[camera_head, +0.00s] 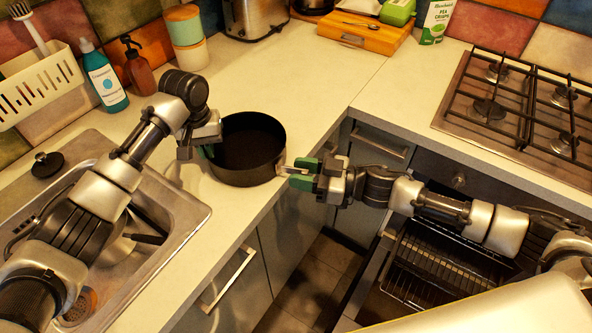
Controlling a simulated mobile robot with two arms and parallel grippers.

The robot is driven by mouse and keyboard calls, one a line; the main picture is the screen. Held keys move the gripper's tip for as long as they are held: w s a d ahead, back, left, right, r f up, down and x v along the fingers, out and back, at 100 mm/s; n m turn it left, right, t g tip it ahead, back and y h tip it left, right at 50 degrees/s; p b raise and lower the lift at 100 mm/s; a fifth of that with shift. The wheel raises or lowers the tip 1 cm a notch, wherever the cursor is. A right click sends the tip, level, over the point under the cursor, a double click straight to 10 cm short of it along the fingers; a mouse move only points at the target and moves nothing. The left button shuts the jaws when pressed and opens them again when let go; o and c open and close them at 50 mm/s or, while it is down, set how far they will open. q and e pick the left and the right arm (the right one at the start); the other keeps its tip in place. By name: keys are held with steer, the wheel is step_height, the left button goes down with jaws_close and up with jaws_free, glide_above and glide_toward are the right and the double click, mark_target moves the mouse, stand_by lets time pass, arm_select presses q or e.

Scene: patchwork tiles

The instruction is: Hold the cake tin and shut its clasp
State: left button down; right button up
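The cake tin (246,175) is a round, dark, open tin standing upright on the pale worktop, close to the inner corner of the counter. A small pale metal clasp (287,170) sticks out from its right side, so it looks swung out from the wall. My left gripper (208,152) is at the tin's left wall; its green fingers are partly hidden, and whether they grip the wall is unclear. My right gripper (297,173) is at the tin's right side, with its two green fingers apart and the clasp's outer end between or just before them.
The sink (185,215) lies left of the tin, with a pan inside. A dish rack (38,85), blue bottle (105,80), brown bottle (138,68) and toaster (255,15) stand behind. The gas hob (490,110) is right. Worktop behind the tin is clear.

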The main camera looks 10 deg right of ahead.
steer(key=shift+w+a, duration=0.3)
steer(key=shift+a, duration=0.3)
